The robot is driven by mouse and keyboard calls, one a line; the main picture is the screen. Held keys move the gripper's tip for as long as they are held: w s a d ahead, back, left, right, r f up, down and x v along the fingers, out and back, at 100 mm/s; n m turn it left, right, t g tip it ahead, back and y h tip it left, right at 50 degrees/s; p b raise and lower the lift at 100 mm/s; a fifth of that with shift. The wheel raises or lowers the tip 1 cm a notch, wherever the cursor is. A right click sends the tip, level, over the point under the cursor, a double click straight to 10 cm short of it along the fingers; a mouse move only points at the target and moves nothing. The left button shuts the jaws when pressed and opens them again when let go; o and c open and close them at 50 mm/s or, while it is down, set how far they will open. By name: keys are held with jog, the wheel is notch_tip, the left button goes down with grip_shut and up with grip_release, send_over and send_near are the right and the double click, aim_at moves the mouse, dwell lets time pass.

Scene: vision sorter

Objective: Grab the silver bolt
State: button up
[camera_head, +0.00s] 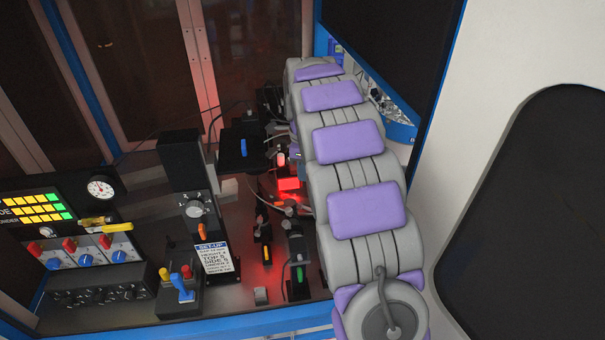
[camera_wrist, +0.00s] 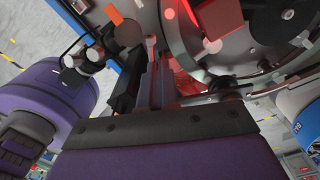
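I cannot make out a single silver bolt for certain. In the head view, small shiny silver pieces (camera_head: 377,98) sit in a blue-edged tray (camera_head: 402,117) to the right of my arm, partly hidden by it; they are too small to tell apart. My grey and purple arm reaches up the middle of the head view, and its far end is hidden there. In the wrist view, a purple part with a dark bolted edge, seemingly my gripper (camera_wrist: 160,128), fills the bottom. Nothing is visibly held, and its opening does not show.
The sorter machine has a dark control box (camera_head: 100,290), a dial gauge (camera_head: 101,188) and a SET-UP sign (camera_head: 214,258) left of my arm. In the wrist view, a round metal disc (camera_wrist: 262,55) is close at upper right. Grey floor (camera_wrist: 35,35) shows at upper left.

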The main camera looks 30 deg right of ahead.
jog(key=o, duration=0.4)
jog(key=shift+d, duration=0.1)
jog(key=o, duration=1.1)
jog(key=shift+c, duration=0.2)
